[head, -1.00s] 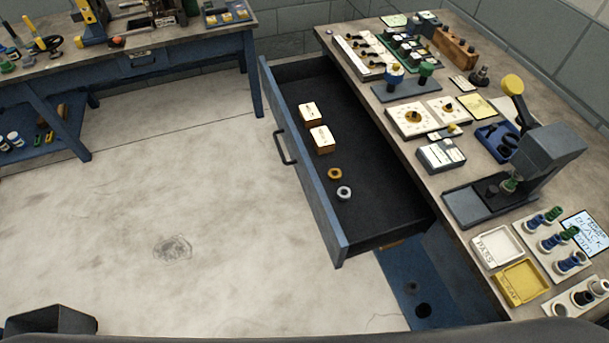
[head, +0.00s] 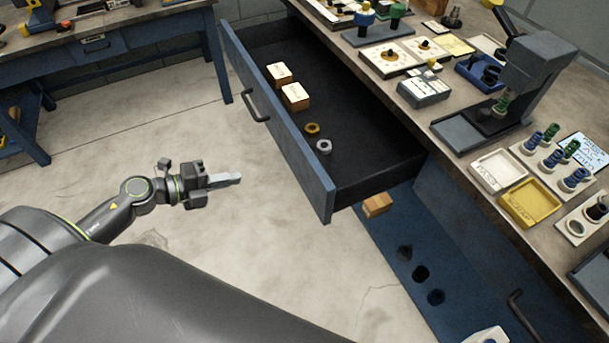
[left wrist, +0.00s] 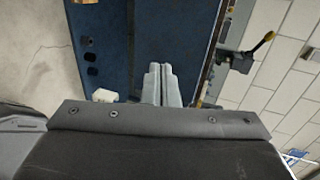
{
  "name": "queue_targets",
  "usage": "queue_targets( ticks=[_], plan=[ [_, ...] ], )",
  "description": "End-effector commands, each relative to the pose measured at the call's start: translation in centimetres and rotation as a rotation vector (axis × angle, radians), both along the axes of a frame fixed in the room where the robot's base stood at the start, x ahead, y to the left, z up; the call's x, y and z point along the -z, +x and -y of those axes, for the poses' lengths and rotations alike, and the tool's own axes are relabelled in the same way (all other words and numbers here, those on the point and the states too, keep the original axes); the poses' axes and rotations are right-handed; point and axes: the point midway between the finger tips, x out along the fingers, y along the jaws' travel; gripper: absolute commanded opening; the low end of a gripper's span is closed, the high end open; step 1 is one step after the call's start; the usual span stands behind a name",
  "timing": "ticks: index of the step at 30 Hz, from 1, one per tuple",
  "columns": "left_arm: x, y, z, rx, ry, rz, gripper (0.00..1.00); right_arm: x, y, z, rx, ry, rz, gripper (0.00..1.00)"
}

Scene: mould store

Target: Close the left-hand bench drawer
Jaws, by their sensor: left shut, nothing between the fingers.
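The left-hand bench drawer (head: 278,138) is pulled well out from the bench, with its blue front and dark handle (head: 255,106) facing left. Inside lie two small cream-and-brown boxes (head: 295,96), a brass ring (head: 312,128) and a pale ring (head: 324,147). My left gripper (head: 238,179) is shut and empty over the floor, left of the drawer front and apart from it. Its pale fingers (left wrist: 159,84) are together in the left wrist view, with blue bench parts beyond. My right gripper is not in view.
The bench top (head: 423,117) carries a press (head: 520,80), a white tray (head: 497,170), a yellow tray (head: 530,202) and gauges. A blue lower shelf (head: 405,235) below holds a wooden block (head: 377,205). Another bench (head: 130,47) stands at the back left. Floor left of the drawer is open.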

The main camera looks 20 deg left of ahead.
Motion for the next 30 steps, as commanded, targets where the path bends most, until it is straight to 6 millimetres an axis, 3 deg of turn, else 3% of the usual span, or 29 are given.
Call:
queue_targets(
  ticks=[8,22,30],
  plan=[
    [0.3,1.4,1.4,0.012,0.005,0.007,0.00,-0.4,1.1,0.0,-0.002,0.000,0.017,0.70],
    [2.7,7.4,6.6,0.011,0.002,0.005,0.00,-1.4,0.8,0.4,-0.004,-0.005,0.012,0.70],
    [2.8,9.9,8.7,0.010,0.005,0.003,0.00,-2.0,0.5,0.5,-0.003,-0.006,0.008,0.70]
  ],
)
